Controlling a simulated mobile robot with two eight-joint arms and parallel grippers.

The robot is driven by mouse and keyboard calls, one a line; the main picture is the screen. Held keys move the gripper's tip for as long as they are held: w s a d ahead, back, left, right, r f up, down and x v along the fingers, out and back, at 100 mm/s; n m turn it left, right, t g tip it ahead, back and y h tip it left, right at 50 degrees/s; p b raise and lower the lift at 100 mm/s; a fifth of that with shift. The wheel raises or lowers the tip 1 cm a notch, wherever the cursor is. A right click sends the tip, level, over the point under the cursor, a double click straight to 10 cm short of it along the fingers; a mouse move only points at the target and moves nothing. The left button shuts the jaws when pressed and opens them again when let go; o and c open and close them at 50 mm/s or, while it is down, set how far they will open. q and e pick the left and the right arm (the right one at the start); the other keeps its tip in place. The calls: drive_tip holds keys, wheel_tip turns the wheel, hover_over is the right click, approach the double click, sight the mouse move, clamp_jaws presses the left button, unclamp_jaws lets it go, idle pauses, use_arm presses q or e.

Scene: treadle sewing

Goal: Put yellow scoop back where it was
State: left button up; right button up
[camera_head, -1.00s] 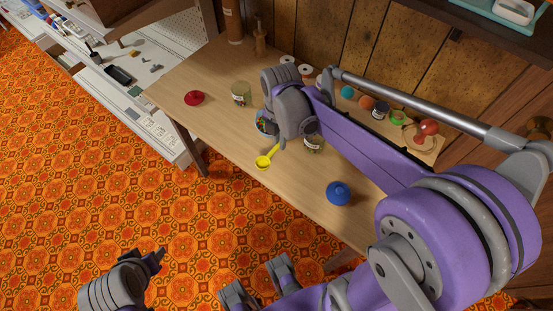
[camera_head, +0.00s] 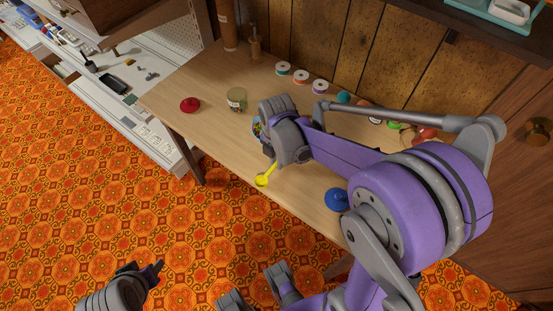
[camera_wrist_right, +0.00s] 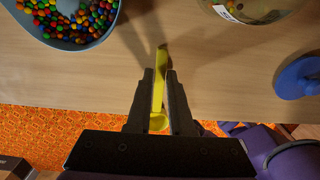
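The yellow scoop (camera_head: 262,181) is at the front edge of the table (camera_head: 225,145), its handle running up under my right gripper (camera_head: 276,160). In the right wrist view the scoop (camera_wrist_right: 158,121) lies lengthwise between the two close-set fingers of my right gripper (camera_wrist_right: 160,72). The fingers look shut on it; finger contact is hard to see. A blue bowl of coloured candies (camera_wrist_right: 92,35) is left of the scoop, and a clear jar (camera_wrist_right: 283,12) is at upper right. My left gripper (camera_head: 150,272) hangs over the floor; its opening is unclear.
A red lid (camera_head: 190,104) and another jar (camera_head: 237,99) stand on the table's left part. A blue lid (camera_head: 336,199) lies to the right, beside my arm. Thread spools (camera_head: 300,77) line the back. My right arm hides much of the table's right side.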

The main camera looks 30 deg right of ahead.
drive_tip(key=o, duration=0.3)
drive_tip(key=shift+r, duration=0.1)
drive_tip(key=shift+r, duration=0.3)
wheel_tip(320, 180, up, 11)
drive_tip(key=p, duration=0.2)
drive_tip(key=s+a+f+m+t, duration=0.1)
drive_tip(key=s+a+m+t, duration=0.1)
drive_tip(key=s+m, duration=0.4)
drive_tip(key=s+a+f+m+t, duration=0.2)
drive_tip(key=s+m, duration=0.4)
drive_tip(key=m, duration=1)
drive_tip(key=shift+s+a+f+t, duration=0.15)
drive_tip(key=shift+a+f+t, duration=0.25)
drive_tip(key=shift+a, duration=0.55)
drive_tip(key=shift+r, duration=0.1)
